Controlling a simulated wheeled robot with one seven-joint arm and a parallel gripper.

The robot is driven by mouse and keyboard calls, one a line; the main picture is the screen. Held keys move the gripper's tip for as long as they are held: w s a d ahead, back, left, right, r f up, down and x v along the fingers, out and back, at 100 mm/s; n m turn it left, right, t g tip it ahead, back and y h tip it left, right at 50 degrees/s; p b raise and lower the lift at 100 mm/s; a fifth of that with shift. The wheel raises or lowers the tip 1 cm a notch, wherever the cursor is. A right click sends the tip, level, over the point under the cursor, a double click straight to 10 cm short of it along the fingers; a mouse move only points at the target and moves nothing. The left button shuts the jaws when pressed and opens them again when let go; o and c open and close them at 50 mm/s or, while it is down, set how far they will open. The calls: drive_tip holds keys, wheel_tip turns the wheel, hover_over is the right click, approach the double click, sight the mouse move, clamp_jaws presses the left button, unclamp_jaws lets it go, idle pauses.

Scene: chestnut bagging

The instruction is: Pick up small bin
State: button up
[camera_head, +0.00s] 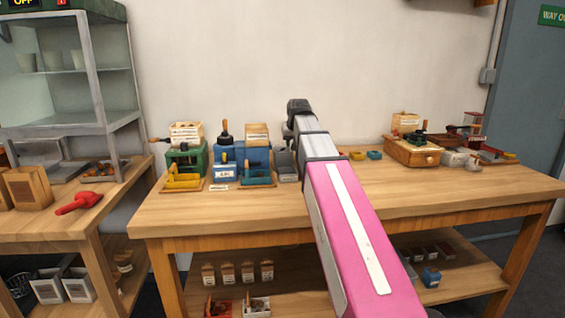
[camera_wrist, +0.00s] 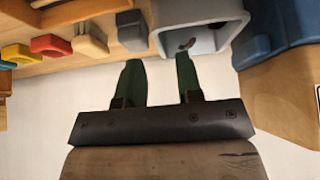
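A small grey bin, which shows its open hollow side at the top of the wrist view (camera_wrist: 222,40), sits on the workbench. In the head view it appears to be the grey bin (camera_head: 287,168) just left of my arm. My gripper (camera_wrist: 158,60) has two green fingers spread apart with nothing between them. The right finger's tip is close to the bin's near rim; I cannot tell whether they touch. In the head view my fingers are not clearly visible; the arm reaches over the bench.
A blue machine (camera_wrist: 275,30) stands close beside the bin, also in the head view (camera_head: 228,158). On the other side are small red (camera_wrist: 50,46), yellow and grey pieces. A wooden drawer box (camera_head: 412,152) stands further right. The bench front (camera_head: 230,208) is clear.

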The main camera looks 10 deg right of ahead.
sight(283, 159)
drive_tip(key=shift+x, duration=3)
drive_tip(key=shift+s+f, duration=0.1)
drive_tip(key=shift+s, duration=0.1)
clamp_jaws()
